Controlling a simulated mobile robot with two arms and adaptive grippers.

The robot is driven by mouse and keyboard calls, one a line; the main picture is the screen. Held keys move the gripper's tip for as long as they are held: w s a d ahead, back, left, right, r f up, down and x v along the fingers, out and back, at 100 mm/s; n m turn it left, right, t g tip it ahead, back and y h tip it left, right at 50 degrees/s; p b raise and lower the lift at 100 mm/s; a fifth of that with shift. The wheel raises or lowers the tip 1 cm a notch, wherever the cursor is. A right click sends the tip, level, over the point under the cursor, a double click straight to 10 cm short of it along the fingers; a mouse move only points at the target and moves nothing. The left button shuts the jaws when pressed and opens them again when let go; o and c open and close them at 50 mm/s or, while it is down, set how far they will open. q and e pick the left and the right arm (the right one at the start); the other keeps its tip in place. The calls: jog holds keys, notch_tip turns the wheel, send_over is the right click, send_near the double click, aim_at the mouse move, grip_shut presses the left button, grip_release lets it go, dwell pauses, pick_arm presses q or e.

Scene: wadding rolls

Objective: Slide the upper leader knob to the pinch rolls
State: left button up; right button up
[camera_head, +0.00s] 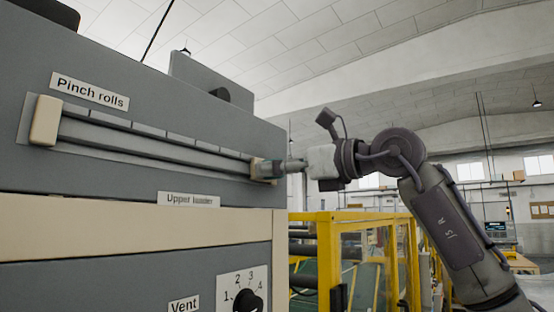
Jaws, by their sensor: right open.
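A long slide rail (150,142) runs across the upper face of the grey machine, sloping down to the right in the picture. A cream block (45,121) sits at its left end, beside the "Pinch rolls" label (90,91). I cannot tell whether this block is the knob or an end piece. My right gripper (262,170) is open at the rail's right end, above the "Upper leader" label (189,199). My left gripper is out of view.
Below the rail are a cream band (120,228), a "Vent" label (184,305) and a numbered dial (246,301). A yellow frame (328,262) stands behind my right arm. The space in front of the rail, left of the gripper, is clear.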

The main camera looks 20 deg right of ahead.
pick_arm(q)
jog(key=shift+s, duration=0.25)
pick_arm(e)
jog(key=shift+w+a, duration=0.1)
jog(key=shift+w, duration=0.05)
grip_shut()
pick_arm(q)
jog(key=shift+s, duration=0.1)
pick_arm(e)
jog(key=shift+a, duration=0.1)
